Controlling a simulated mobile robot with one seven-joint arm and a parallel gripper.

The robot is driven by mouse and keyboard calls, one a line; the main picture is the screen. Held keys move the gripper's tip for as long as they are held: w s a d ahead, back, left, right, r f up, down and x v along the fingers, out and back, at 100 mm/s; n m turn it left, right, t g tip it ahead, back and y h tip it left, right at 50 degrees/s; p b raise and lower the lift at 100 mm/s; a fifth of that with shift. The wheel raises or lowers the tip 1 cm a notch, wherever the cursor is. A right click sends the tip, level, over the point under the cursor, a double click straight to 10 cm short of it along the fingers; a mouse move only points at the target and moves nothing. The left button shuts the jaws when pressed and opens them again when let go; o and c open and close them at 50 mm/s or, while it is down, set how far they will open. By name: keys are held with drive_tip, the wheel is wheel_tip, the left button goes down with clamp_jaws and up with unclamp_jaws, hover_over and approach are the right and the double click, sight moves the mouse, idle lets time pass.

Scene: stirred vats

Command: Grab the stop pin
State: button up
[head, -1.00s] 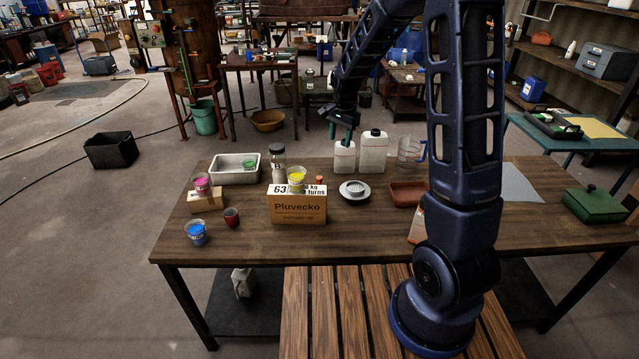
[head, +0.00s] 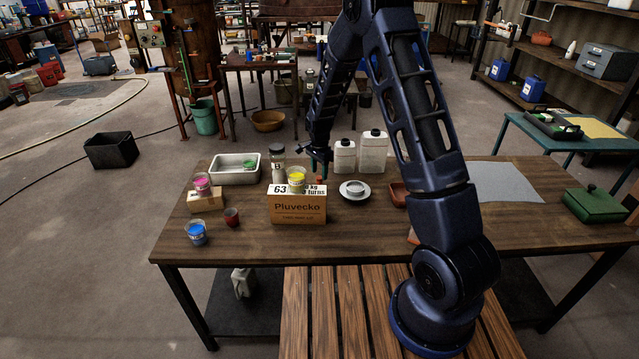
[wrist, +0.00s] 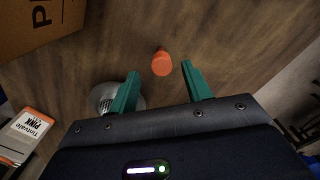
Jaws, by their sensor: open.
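The stop pin appears to be a small orange-red peg (wrist: 162,62), seen almost end-on on the wooden table in the wrist view. In the head view only a little of its red top (head: 320,180) shows, just behind the cardboard box and below my fingers. My gripper (wrist: 160,70) is open and empty, pointing down, with its two green fingers on either side of the peg in the picture. The fingers look to be above it, not touching. In the head view my gripper (head: 320,165) hangs over the back of the box.
The Pluvecko box (head: 298,207) with a yellow cup (head: 296,176) on it stands close in front. A round grey-white dish (head: 354,190) is to the right. A lidded jar (head: 278,166) and white jugs (head: 345,156) stand behind. An orange-and-white carton (wrist: 28,135) shows in the wrist view.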

sight(319, 177)
drive_tip(key=shift+w+f, duration=0.1)
drive_tip(key=shift+f, duration=3.35)
drive_tip(key=c, duration=1)
